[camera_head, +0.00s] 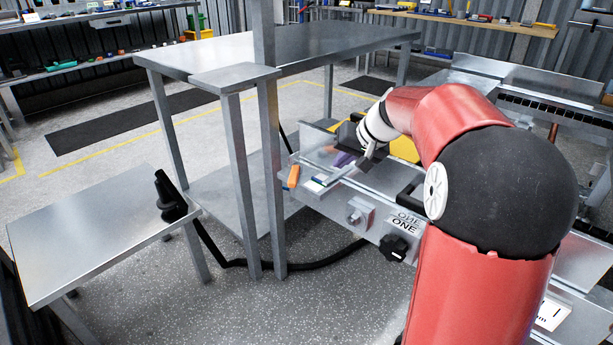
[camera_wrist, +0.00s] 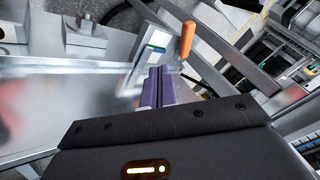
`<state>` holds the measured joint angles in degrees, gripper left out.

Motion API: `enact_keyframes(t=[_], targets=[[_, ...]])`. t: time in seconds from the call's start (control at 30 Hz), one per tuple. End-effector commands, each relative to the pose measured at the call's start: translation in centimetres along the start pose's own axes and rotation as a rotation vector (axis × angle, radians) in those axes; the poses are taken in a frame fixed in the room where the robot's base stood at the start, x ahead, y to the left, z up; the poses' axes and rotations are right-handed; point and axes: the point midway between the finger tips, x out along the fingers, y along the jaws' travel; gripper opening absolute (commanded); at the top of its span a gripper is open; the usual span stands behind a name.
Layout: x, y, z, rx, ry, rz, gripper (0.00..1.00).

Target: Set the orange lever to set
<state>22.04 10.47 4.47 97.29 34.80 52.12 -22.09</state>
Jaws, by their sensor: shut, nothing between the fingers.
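The orange lever (camera_head: 293,176) is a short orange handle at the left end of the metal washer's front, standing nearly upright with a slight tilt. In the wrist view the orange lever (camera_wrist: 187,40) lies ahead of and a little right of my fingers. My gripper (camera_head: 343,160) is over the washer's top, to the right of the lever and apart from it. Its purple fingers (camera_wrist: 157,80) are shut with nothing between them. A small plate with green and blue marks (camera_wrist: 153,55) lies between fingertips and lever. I cannot read any set mark.
A grey square fitting (camera_head: 359,213) and a black knob (camera_head: 393,247) under a "ONE" label (camera_head: 404,224) stick out of the washer's front. A metal table (camera_head: 290,45) with a post stands behind left. A low side table (camera_head: 90,235) and black hose (camera_head: 240,263) are left.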

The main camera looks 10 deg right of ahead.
Motion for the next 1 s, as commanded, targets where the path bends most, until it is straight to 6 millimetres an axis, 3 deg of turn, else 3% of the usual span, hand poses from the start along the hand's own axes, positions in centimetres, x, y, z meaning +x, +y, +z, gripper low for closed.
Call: enact_keyframes(t=[0.27, 0.73, 0.8, 1.0], targets=[[1.1, 0.0, 0.1, 0.0, -0.004, 0.0, 0.0], [10.5, 0.0, 0.2, 0.001, -0.006, 0.0, 0.0], [10.7, -1.5, 0.0, -0.006, -0.002, -0.001, 0.0], [11.7, -3.2, 0.1, -0.001, -0.001, 0.0, 0.0]])
